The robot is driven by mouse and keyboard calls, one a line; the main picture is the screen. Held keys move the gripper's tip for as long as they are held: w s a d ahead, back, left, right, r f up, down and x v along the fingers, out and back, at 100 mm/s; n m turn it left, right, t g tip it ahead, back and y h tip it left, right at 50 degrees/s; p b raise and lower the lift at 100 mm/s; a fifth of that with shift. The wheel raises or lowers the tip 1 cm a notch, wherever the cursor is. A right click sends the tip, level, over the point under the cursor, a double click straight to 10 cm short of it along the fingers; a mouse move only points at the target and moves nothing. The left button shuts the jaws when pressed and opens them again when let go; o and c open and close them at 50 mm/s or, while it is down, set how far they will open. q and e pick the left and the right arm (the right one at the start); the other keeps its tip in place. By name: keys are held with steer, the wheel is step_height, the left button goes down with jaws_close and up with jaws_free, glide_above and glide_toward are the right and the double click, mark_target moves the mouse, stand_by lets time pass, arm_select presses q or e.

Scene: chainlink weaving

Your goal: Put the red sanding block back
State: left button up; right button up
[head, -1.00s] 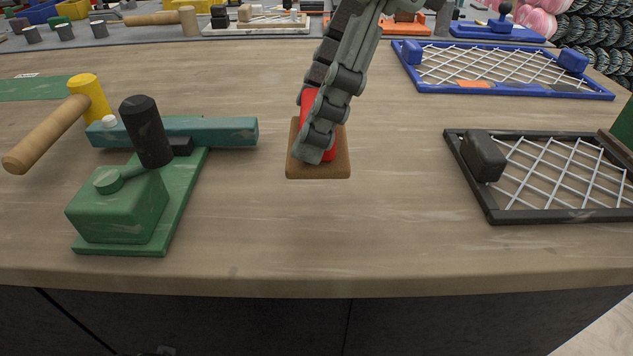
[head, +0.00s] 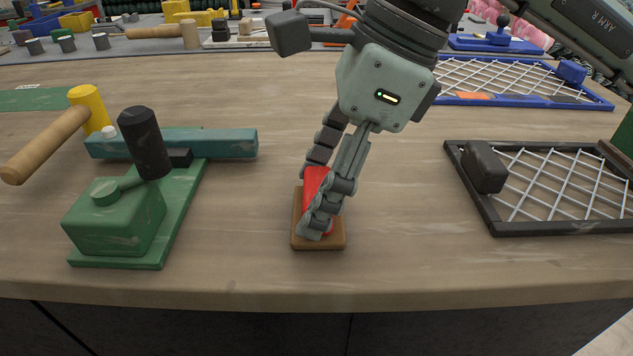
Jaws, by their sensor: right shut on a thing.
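The red sanding block (head: 316,181) has a red grip on a brown, flat base. It is near the front middle of the wooden bench in the head view. My right gripper (head: 319,212) reaches down from above and is shut on the red grip, its fingers covering part of it. The brown base looks level, at or just above the bench top; I cannot tell whether it touches. My left gripper is not in view.
To the left are a green tool with a black handle (head: 147,143), a teal bar (head: 225,143) and a yellow-headed mallet (head: 92,108). To the right are a black mesh frame (head: 468,198) and a blue mesh frame (head: 590,104). Bench (head: 400,262) around the block is clear.

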steer(key=o, duration=1)
